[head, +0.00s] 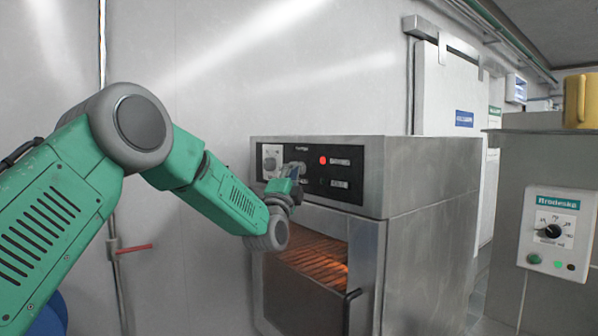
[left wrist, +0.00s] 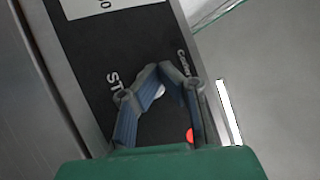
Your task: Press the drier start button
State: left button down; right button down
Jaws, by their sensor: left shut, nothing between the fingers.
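The drier (head: 415,180) is a steel box with a black control panel (head: 341,193) across its top front. A red round light or button (head: 322,160) shows on the panel, right of my left gripper; red also shows in the left wrist view (left wrist: 190,135). My left gripper (head: 296,170) is shut and empty, with its fingertips at the panel. In the left wrist view the blue-grey fingers (left wrist: 152,72) meet over the panel near letters reading "ST". A pale round part shows by the fingertips. Whether they touch it I cannot tell. My right gripper is not in view.
The drier's glowing chamber with a wire rack (head: 318,252) lies below the panel, beneath my left forearm. A control box with a dial (head: 557,232) is on the counter front at right. A yellow container (head: 581,101) stands above it. A pipe with a red handle (head: 134,248) is at left.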

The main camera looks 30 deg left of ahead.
pick_arm(q)
jog(key=shift+s, duration=0.1)
jog(key=shift+s+a, duration=0.25)
jog(key=shift+s, duration=0.45)
jog(key=shift+s+a+b, duration=0.3)
jog(key=shift+s+a, duration=0.05)
jog(key=shift+s, duration=0.4)
jog(key=shift+s+a+b, duration=0.25)
jog(key=shift+s+a, duration=0.05)
jog(key=shift+s, duration=0.5)
jog(key=shift+s+a+b, duration=0.3)
jog(key=shift+s+a, duration=0.05)
jog(key=shift+s, duration=0.4)
